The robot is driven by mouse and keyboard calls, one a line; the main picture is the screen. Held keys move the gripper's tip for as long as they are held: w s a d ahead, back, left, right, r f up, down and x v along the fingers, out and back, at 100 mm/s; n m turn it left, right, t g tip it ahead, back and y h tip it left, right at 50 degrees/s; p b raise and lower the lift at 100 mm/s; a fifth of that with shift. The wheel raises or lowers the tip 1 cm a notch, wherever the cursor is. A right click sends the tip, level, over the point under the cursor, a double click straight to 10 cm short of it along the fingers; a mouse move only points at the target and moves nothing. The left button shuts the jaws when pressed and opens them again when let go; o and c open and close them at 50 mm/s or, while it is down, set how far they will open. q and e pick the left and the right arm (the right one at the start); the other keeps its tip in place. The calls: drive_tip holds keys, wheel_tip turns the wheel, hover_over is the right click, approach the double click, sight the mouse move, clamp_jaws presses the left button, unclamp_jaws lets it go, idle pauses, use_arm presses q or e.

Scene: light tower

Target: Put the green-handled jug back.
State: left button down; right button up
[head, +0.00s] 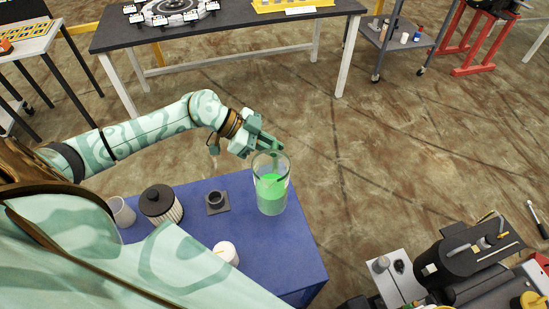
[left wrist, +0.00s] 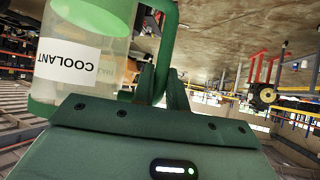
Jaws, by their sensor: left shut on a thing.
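The green-handled jug (head: 272,199) is clear, with green inside, and appears upright over the far right corner of the blue table (head: 265,245). I cannot tell whether its base touches the table. My left gripper (head: 268,146) is at the jug's upper far side, shut on its handle. In the left wrist view the jug (left wrist: 95,75) shows close up and upside down, with a white COOLANT label and a green handle (left wrist: 169,35) between the gripper fingers (left wrist: 160,85). My right gripper is not in view.
On the blue table are a dark-lidded ribbed canister (head: 162,205), a small dark square-based fitting (head: 217,201), a white round container (head: 225,252) and a pale cup (head: 121,212). A dark workbench (head: 225,32) stands beyond open floor. Black machinery (head: 465,255) is at lower right.

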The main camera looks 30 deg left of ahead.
use_arm(q)
drive_tip(key=w+a+f+b, duration=0.2)
drive_tip(key=w+f+b, duration=0.1)
drive_tip(key=f, duration=0.5)
drive_tip(key=shift+w+f, duration=0.25)
drive_tip(key=shift+w, duration=0.1)
drive_tip(key=c, duration=1.4)
unclamp_jaws()
drive_tip(key=shift+f, duration=0.15)
